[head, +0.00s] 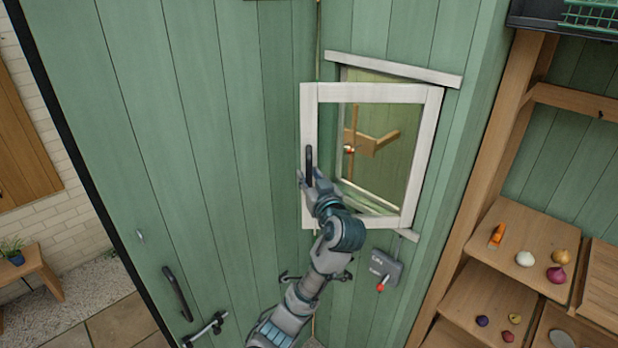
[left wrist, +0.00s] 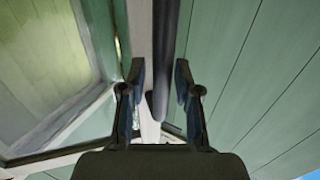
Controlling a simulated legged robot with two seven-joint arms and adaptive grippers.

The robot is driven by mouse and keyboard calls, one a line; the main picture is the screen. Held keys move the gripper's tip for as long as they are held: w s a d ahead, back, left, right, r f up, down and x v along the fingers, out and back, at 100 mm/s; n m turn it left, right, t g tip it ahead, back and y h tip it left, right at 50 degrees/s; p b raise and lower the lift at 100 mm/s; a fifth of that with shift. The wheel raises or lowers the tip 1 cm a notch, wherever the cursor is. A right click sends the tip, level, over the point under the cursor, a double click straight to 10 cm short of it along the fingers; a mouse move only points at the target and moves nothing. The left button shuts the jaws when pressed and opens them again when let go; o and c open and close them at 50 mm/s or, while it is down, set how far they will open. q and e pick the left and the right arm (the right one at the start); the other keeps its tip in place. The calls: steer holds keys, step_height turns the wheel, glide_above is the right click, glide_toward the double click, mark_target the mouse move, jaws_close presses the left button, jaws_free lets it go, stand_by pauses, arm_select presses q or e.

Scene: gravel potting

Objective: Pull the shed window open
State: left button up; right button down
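The shed window (head: 371,92) has a white sash, which stands ajar, its left side swung out from the green wall. A dark vertical handle (head: 309,160) is on the sash's left stile. My left gripper (head: 312,177) is at the lower part of this handle. In the left wrist view the handle (left wrist: 163,50) runs between the two fingertips of my left gripper (left wrist: 160,78). The fingers are apart, with a visible gap at least on the left side of the handle. My right gripper is not in view.
A grey switch box (head: 385,267) with a red tip is on the wall below the window. A green door (head: 165,150) with a dark handle (head: 178,292) is to the left. Wooden shelves (head: 520,245) with vegetables stand at the right. The space left of the sash looks clear.

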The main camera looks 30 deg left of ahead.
arm_select(q)
steer(key=shift+d, duration=0.15)
steer(key=v, duration=1.2)
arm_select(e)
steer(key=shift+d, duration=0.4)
arm_select(q)
steer(key=shift+w, duration=0.15)
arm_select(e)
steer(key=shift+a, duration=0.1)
